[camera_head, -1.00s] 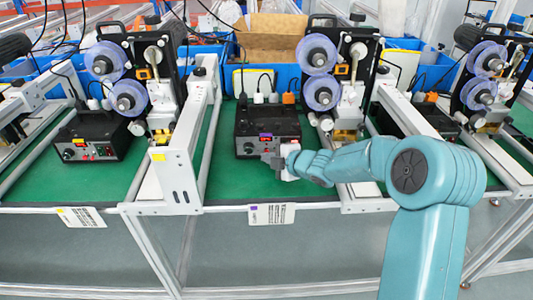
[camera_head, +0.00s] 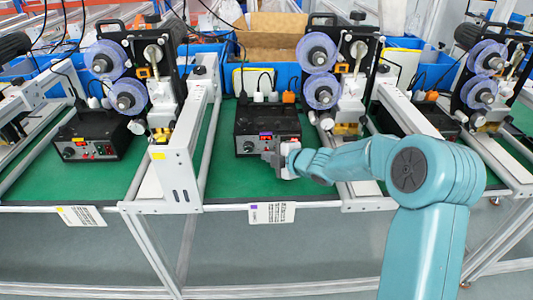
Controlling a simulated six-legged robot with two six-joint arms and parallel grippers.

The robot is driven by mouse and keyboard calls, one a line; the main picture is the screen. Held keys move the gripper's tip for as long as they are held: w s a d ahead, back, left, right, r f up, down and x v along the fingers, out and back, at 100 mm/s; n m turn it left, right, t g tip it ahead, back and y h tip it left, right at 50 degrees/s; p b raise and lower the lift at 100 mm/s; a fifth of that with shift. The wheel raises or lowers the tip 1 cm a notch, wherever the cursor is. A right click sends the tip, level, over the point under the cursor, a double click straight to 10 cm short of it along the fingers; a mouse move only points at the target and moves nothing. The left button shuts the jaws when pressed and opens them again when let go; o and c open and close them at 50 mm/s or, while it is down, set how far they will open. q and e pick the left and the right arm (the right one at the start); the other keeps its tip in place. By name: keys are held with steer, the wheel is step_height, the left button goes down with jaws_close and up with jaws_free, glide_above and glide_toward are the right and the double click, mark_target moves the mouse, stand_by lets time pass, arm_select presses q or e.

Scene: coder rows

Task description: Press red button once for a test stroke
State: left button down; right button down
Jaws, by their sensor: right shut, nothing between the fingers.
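My right gripper (camera_head: 270,157) is shut and empty. Its tips are at the lower front of the black control box (camera_head: 252,122) in the middle of the bench; I cannot tell whether they touch it. The box's front has a knob and a small lit display (camera_head: 265,138). The red button on this box cannot be made out; the gripper covers part of the front panel. My left gripper is not in view.
A second black control box (camera_head: 88,150) with red buttons stands on the left green mat. Coder machines with clear purple reels (camera_head: 317,54) stand behind. White metal rails (camera_head: 174,160) divide the rows. Blue bins (camera_head: 284,74) line the back. Green mat (camera_head: 225,180) is clear left of the gripper.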

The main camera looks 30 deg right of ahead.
steer(key=shift+s, duration=0.1)
steer(key=s+a+b, duration=0.1)
steer(key=s+b, duration=0.1)
steer(key=s+a+b, duration=0.1)
steer(key=b, duration=0.1)
steer(key=shift+s+a+f, duration=0.15)
steer(key=shift+s+a, duration=0.05)
steer(key=shift+s, duration=0.2)
steer(key=shift+s+a, duration=0.4)
steer(key=shift+s, duration=0.15)
stand_by(0.5)
